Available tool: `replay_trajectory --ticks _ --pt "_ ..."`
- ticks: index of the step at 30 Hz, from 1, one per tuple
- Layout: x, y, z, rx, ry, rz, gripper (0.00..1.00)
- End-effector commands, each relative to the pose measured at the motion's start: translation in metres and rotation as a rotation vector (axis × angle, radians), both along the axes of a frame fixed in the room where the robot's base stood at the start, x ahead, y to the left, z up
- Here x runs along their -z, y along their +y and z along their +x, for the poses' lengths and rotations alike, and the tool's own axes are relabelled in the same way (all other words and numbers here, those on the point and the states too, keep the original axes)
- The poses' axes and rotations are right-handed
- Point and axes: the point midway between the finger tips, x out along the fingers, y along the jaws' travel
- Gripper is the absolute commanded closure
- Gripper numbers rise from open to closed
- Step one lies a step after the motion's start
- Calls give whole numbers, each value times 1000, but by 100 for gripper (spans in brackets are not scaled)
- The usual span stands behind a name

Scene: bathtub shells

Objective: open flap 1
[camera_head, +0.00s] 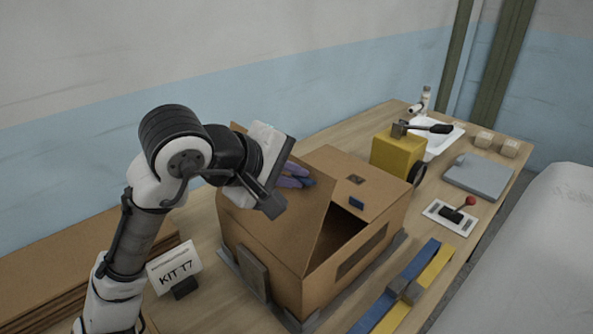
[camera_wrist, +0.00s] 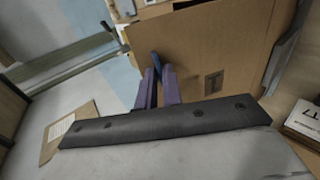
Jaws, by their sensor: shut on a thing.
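A cardboard box (camera_head: 350,262) stands on the workbench. One flap (camera_head: 290,222) is swung up and tilted at its left side, leaving a dark gap into the box. My gripper (camera_head: 300,181) is at the upper edge of the raised flap. In the wrist view, its purple fingers (camera_wrist: 157,78) are closed on a blue tab (camera_wrist: 155,61) at the edge of a cardboard panel (camera_wrist: 215,45). No flap number is readable, and the box's inside is mostly hidden.
A "KIT T7" sign (camera_head: 174,267) stands left of the box, by flat cardboard (camera_head: 90,262). Blue and yellow bars (camera_head: 408,289) lie at right, near a red-knobbed lever plate (camera_head: 452,217).

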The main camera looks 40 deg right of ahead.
Motion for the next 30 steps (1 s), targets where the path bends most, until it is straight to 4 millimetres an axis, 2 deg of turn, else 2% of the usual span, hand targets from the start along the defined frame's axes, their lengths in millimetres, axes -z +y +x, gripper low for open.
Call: replay_trajectory --ticks 1,7,8,11,12,23,26,30 --pt "7 1 -2 5 3 22 100" --pt "9 1 -3 8 5 25 100" --pt "9 1 -3 9 6 25 88" --pt "9 1 -3 8 5 23 75" --pt "8 1 -3 8 5 22 74" --pt "4 2 -1 5 3 16 74" --pt "-1 9 -1 4 2 14 74" --pt "-16 30 -2 2 -1 13 74"
